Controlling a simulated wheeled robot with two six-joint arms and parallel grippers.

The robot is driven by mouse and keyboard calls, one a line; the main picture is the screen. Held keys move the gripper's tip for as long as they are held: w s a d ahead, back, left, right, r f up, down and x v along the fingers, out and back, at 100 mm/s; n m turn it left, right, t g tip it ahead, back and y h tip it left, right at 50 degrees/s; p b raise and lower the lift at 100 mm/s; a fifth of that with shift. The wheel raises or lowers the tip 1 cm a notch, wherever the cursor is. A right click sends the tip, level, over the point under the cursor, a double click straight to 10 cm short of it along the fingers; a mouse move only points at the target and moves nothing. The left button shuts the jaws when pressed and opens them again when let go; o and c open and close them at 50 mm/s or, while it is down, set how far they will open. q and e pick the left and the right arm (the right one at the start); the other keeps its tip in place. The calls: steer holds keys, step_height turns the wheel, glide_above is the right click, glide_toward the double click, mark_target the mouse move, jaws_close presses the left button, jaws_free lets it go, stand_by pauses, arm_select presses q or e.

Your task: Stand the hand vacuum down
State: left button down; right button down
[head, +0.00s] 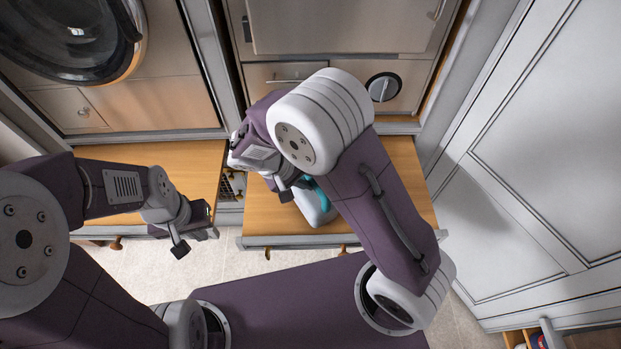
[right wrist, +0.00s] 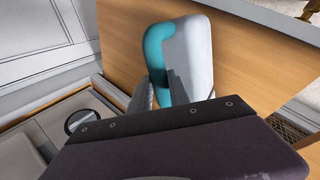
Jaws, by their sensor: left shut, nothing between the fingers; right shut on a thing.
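The hand vacuum shows as a pale grey and teal body (head: 316,208) over the right wooden bench top (head: 405,175) in the head view, partly hidden behind my right arm. In the right wrist view the vacuum (right wrist: 188,58) stands out beyond the gripper against the wood (right wrist: 120,35). My right gripper (head: 303,186) is shut on it. I cannot tell whether its base touches the wood. My left gripper (head: 197,240) is shut and empty, above the floor in front of the left bench top.
The left wooden bench top (head: 190,165) looks clear. A gap with a dark grid (head: 234,184) lies between the two tops. A washer with a round door (head: 75,35) and drawer fronts stand behind. A panelled white door (head: 540,130) closes off the right side.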

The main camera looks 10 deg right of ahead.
steer(key=c, duration=1.1)
jaws_free()
steer(key=shift+c, duration=0.2)
steer(key=v, duration=0.9)
steer(key=shift+p, duration=0.35)
steer(key=shift+r, duration=0.1)
